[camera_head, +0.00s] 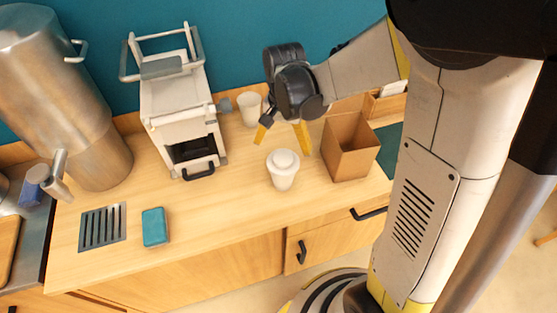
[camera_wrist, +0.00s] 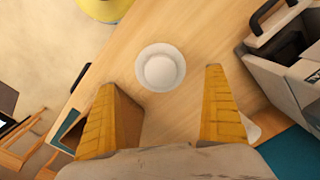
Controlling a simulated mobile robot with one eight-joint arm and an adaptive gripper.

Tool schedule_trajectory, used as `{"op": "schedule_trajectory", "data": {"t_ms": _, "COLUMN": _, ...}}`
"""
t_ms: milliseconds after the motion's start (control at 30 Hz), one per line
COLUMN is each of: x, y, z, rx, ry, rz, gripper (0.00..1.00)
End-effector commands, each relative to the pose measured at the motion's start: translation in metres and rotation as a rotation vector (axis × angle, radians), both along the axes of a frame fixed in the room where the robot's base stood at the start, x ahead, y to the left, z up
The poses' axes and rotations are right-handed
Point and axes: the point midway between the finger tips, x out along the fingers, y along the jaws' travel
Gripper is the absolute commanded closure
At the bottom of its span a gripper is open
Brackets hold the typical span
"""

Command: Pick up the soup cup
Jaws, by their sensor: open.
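A white cup with a domed white lid, the likely soup cup (camera_head: 283,169), stands upright on the wooden counter (camera_head: 235,200). In the wrist view the cup (camera_wrist: 160,69) is seen from above, beyond and roughly between the fingertips. My gripper (camera_head: 282,140) has two yellow fingers spread apart, with nothing between them. It hangs above and behind the cup in the head view, apart from it. In the wrist view my gripper (camera_wrist: 160,85) is open, its fingers at left and right. A second white cup (camera_head: 249,108) without a visible lid stands farther back.
A brown open box (camera_head: 350,146) stands just right of the cup. A white machine (camera_head: 178,110) stands to the left, and a large metal urn (camera_head: 65,95) beyond it. A blue sponge-like block (camera_head: 155,227) and a drain grate (camera_head: 102,228) lie at the front left. The counter left of the cup is clear.

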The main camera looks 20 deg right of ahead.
Motion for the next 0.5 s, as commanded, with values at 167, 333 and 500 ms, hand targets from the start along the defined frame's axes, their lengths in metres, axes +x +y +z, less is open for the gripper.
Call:
{"op": "schedule_trajectory", "data": {"t_ms": 167, "x": 0.000, "y": 0.000, "z": -0.030, "rx": 0.000, "ry": -0.001, "rz": 0.001, "gripper": 0.00}}
{"op": "schedule_trajectory", "data": {"t_ms": 333, "x": 0.001, "y": -0.001, "z": -0.040, "rx": 0.000, "ry": -0.002, "rz": 0.001, "gripper": 0.00}}
{"op": "schedule_trajectory", "data": {"t_ms": 500, "x": 0.003, "y": -0.003, "z": -0.062, "rx": 0.000, "ry": -0.002, "rz": 0.001, "gripper": 0.00}}
